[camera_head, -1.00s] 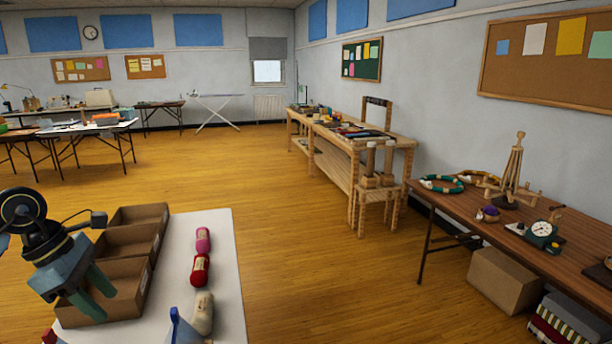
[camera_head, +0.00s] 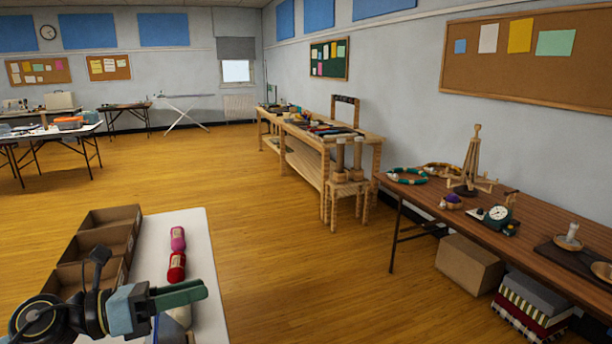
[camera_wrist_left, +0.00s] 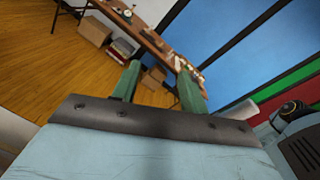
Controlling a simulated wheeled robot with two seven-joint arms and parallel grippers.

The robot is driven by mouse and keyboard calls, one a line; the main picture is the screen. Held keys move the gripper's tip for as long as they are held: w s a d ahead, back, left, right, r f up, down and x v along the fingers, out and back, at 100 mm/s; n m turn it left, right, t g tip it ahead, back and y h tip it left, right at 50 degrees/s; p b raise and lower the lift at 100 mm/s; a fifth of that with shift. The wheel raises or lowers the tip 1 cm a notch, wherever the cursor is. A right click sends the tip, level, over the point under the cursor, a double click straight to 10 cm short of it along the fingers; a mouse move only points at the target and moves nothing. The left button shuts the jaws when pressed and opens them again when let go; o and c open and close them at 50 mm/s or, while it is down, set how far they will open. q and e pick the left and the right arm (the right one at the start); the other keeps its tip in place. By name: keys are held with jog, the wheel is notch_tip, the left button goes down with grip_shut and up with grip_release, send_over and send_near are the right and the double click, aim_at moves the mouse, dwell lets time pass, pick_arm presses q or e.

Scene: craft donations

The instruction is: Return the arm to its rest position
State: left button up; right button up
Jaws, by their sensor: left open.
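My left gripper (camera_head: 182,296) reaches in from the lower left of the head view, its green fingers pointing right above the near white table (camera_head: 204,268). In the left wrist view its two green fingers (camera_wrist_left: 160,88) stand apart with nothing between them. The gripper is open and empty. The arm hides part of the table and of the nearest box. My right gripper is not in view.
Several open cardboard boxes (camera_head: 110,217) line the white table's left side. A pink yarn roll (camera_head: 178,238) and a red one (camera_head: 176,267) lie beside them. A brown table (camera_head: 420,205) with crafts stands right. The wooden floor (camera_head: 270,270) between is clear.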

pick_arm(q)
jog(key=s+a+f+n+t+y, duration=0.3)
jog(key=f+n+y, duration=0.45)
jog(key=n, duration=0.95)
jog(key=s+a+f+n+t+y, duration=0.2)
jog(key=a+f+n+t+y, duration=0.25)
jog(key=n+y, duration=0.9)
jog(key=s+d+f+n+g+h, duration=0.25)
jog(key=s+f+n+g, duration=0.35)
jog(key=s, duration=0.4)
jog(key=s+d+f+n+g+h, duration=0.25)
jog(key=s+f+n+g, duration=0.35)
jog(key=s, duration=0.4)
notch_tip(320, 180, down, 25)
jog(key=m+g, duration=0.2)
jog(key=s+a+f, duration=0.3)
jog(key=s+f, duration=1.2)
jog(key=s, duration=0.2)
jog(key=shift+s+f+g, duration=0.3)
jog(key=shift+s+g, duration=0.05)
jog(key=shift+s, duration=0.05)
